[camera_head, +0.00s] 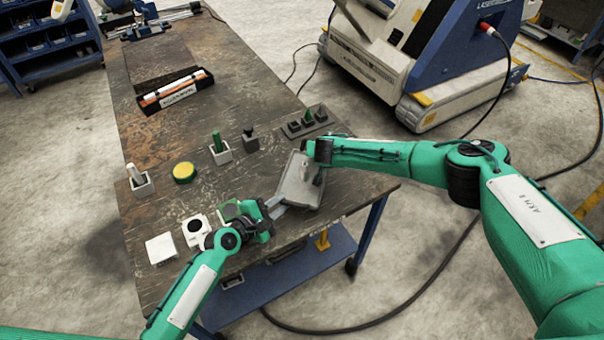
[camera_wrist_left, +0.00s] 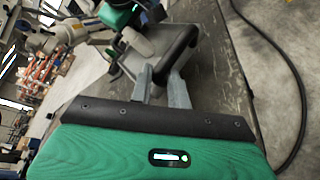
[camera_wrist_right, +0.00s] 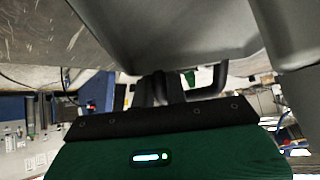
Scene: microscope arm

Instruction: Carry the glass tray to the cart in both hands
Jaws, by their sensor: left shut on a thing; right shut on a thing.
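The grey tray (camera_head: 297,192) is over the front right part of the worn workbench (camera_head: 215,65). I cannot tell whether it touches the top. My left gripper (camera_head: 279,209) is shut on its near left side; its two fingers show at the dark rim (camera_wrist_left: 165,72) in the left wrist view. My right gripper (camera_head: 316,158) is shut on its far right side, partly hidden by the wrist. In the right wrist view the tray's grey face (camera_wrist_right: 165,30) fills the top, with a dark handle (camera_wrist_right: 218,84) by the fingers. I cannot clearly identify the cart.
A yellow button (camera_head: 184,172), small holders (camera_head: 220,152), a block rack (camera_head: 307,122) and a white tile (camera_head: 161,248) stand on the bench. A blue wheeled shelf (camera_head: 290,266) shows below it. A large machine (camera_head: 430,60) stands behind. Cables lie on the floor.

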